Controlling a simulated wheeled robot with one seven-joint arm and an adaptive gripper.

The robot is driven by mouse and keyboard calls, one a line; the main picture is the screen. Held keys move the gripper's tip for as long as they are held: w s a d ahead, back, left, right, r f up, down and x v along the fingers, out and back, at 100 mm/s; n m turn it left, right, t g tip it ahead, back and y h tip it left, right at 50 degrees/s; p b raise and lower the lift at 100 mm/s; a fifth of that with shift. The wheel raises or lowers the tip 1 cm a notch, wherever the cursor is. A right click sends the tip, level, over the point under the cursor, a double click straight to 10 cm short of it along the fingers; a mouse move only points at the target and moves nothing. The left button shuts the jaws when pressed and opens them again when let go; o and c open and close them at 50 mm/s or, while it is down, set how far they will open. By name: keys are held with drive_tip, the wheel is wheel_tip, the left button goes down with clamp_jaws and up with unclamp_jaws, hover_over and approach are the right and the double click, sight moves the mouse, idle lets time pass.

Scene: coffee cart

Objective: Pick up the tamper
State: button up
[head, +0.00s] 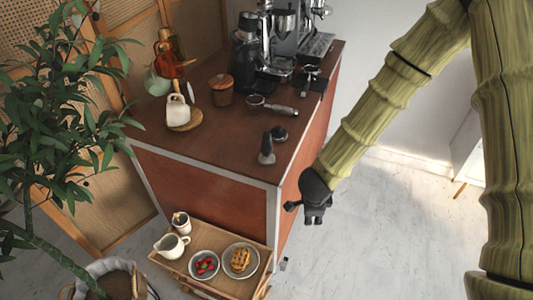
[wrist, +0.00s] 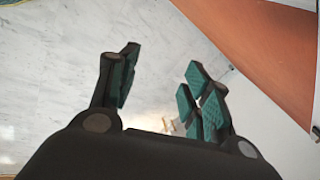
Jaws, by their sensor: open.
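The tamper (head: 266,150), a small dark upright piece with a wider base, appears to stand near the front right corner of the brown cart top (head: 225,140). My gripper (head: 314,218) hangs off the right side of the cart, lower in the picture than the tamper and apart from it. In the wrist view my gripper (wrist: 160,82) is open, with teal pads spread and nothing between them. The wrist view shows the pale floor and the cart's reddish side (wrist: 275,50); the tamper does not show there.
A dark round piece (head: 279,132) sits close behind the tamper, and a portafilter (head: 272,106) lies farther back. A lower tray (head: 212,240) holds food. A plant (head: 60,120) is left.

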drive_tip(key=w+a+r+m+p, duration=0.1)
drive_tip(key=w+a+r+m, duration=0.2)
drive_tip(key=r, duration=0.3)
drive_tip(key=w+a+r+m, duration=0.2)
drive_tip(key=w+r+m, duration=0.1)
drive_tip(key=r, duration=0.3)
drive_tip(key=m+y+p, duration=0.1)
drive_tip(key=m+y, duration=0.2)
drive_tip(key=m, duration=0.4)
approach(268, 134)
drive_tip(key=f, duration=0.1)
drive_tip(key=shift+t, duration=0.3)
drive_tip(key=x, duration=0.5)
drive_tip(key=shift+s+a+f+p, duration=0.25)
drive_tip(key=shift+f+p, duration=0.05)
drive_tip(key=shift+p, duration=0.05)
drive_tip(key=shift+w+p+x, duration=0.15)
drive_tip(key=shift+p+x, duration=0.15)
drive_tip(key=shift+x, duration=1)
drive_tip(key=shift+w+p+x, duration=0.15)
drive_tip(key=shift+p+x, duration=0.1)
drive_tip(key=shift+x, duration=1)
drive_tip(key=shift+d, duration=0.1)
clamp_jaws()
